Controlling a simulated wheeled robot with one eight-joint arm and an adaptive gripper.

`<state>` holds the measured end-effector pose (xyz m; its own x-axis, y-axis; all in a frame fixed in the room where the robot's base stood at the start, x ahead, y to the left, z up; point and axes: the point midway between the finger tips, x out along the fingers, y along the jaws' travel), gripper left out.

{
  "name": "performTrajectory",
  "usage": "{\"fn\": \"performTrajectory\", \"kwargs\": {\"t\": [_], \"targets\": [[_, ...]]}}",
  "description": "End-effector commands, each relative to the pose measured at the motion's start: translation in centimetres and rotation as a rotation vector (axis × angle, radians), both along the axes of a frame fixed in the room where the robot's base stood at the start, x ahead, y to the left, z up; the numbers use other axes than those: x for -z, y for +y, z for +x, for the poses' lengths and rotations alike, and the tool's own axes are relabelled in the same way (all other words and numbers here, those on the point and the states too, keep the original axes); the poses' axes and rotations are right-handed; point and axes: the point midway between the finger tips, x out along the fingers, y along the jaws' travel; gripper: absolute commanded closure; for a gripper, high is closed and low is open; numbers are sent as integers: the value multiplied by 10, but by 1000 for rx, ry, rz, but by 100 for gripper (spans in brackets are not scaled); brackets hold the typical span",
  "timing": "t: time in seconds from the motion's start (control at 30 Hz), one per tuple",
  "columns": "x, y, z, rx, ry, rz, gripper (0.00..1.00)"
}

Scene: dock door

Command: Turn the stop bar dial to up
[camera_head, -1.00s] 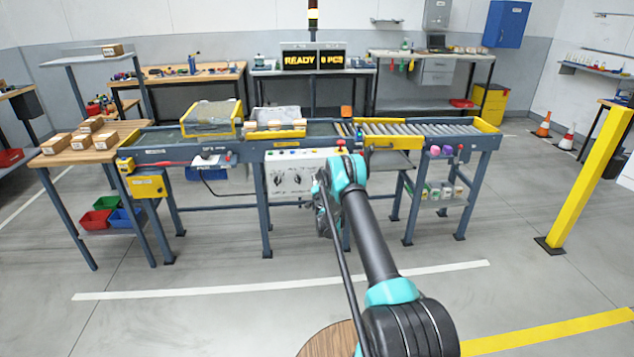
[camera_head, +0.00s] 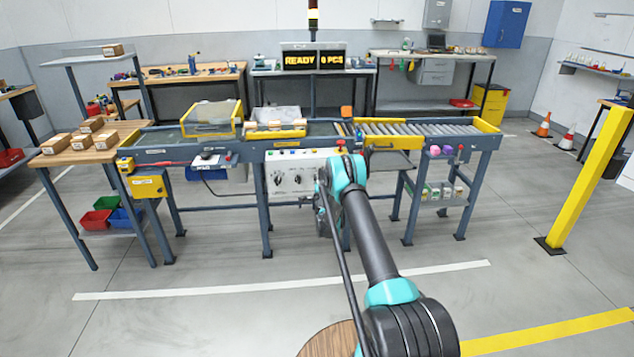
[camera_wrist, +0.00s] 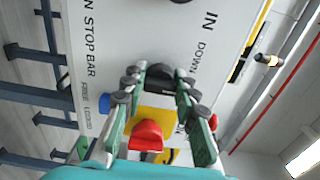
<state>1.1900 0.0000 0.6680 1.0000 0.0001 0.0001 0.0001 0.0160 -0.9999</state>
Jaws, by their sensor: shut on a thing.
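The white control panel (camera_head: 292,180) is on the front of the conveyor frame, with dark dials on its left part. In the wrist view the panel (camera_wrist: 110,35) carries the printed words STOP BAR, IN and DOWN. My gripper (camera_wrist: 158,80) is at the panel with its fingers on either side of a dark round dial (camera_wrist: 160,70), closed on it. The fingers hide much of the dial, and I cannot read its pointer. In the head view my arm hides the gripper and this dial.
A red button (camera_wrist: 146,136) on a yellow plate shows between my fingers in the wrist view. A blue button (camera_wrist: 104,103) is on the panel to the left. A yellow post (camera_head: 590,180) stands at right. The floor before the conveyor is open.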

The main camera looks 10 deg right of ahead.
Motion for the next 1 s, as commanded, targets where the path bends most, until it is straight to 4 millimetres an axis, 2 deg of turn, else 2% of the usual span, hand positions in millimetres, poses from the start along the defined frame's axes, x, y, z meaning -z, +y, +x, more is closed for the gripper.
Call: {"fn": "performTrajectory", "kwargs": {"t": [0.5,1.0], "targets": [[0,0,-1,0,0,403,100],[0,-1,-1,1,0,524,100]]}}
